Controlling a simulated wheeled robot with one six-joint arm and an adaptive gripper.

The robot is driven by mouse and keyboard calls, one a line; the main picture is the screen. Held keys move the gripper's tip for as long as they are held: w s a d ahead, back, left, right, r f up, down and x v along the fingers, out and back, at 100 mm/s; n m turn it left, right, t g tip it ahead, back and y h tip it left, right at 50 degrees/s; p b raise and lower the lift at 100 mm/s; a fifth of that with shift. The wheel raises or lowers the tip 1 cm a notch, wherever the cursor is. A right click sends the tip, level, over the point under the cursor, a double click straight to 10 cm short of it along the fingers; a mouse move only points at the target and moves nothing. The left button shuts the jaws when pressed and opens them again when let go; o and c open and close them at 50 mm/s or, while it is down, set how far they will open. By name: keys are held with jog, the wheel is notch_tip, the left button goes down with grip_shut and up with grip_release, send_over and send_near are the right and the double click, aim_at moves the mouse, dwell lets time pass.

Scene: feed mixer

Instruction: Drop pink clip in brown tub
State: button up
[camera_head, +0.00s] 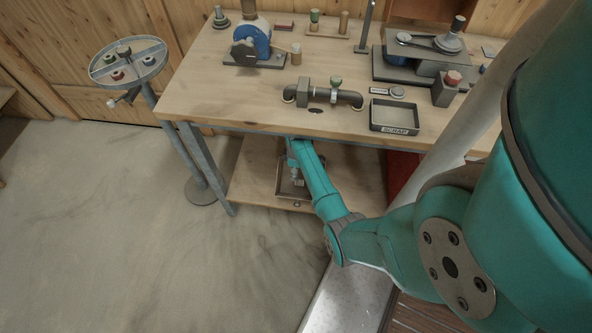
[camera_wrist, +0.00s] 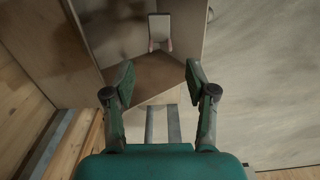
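My gripper (camera_wrist: 158,88) is open in the wrist view, with its two dark green pads wide apart and nothing between them. In the head view my teal arm reaches under the front edge of the workbench, and I cannot clearly make out the fingers there. I cannot pick out a brown tub with certainty either. A brown flat surface (camera_wrist: 155,75) lies beyond the fingers in the wrist view, between pale panels.
The workbench (camera_head: 230,105) holds a blue machine (camera_head: 252,42), a dark pipe piece (camera_head: 322,95), and a tray marked SCRAP (camera_head: 394,117). A dark tray (camera_head: 292,190) sits on the lower shelf (camera_head: 254,180). A round divided stand (camera_head: 128,62) is left.

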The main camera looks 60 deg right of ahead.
dwell(0.5)
jog(key=s+a+r, duration=0.3)
jog(key=a, duration=0.5)
jog(key=s+a+r, duration=0.2)
jog(key=a, duration=0.5)
jog(key=w+a+r, duration=0.1)
jog(key=w+a, duration=0.2)
jog(key=w, duration=0.3)
jog(key=w+a+r+m, duration=0.1)
jog(key=w+a+r, duration=0.1)
jog(key=w, duration=0.4)
jog(key=w+a+r+m, duration=0.1)
jog(key=w+a+r, duration=0.1)
jog(key=w+a, duration=0.3)
jog(key=shift+w+r, duration=0.15)
jog(key=shift+w, duration=0.8)
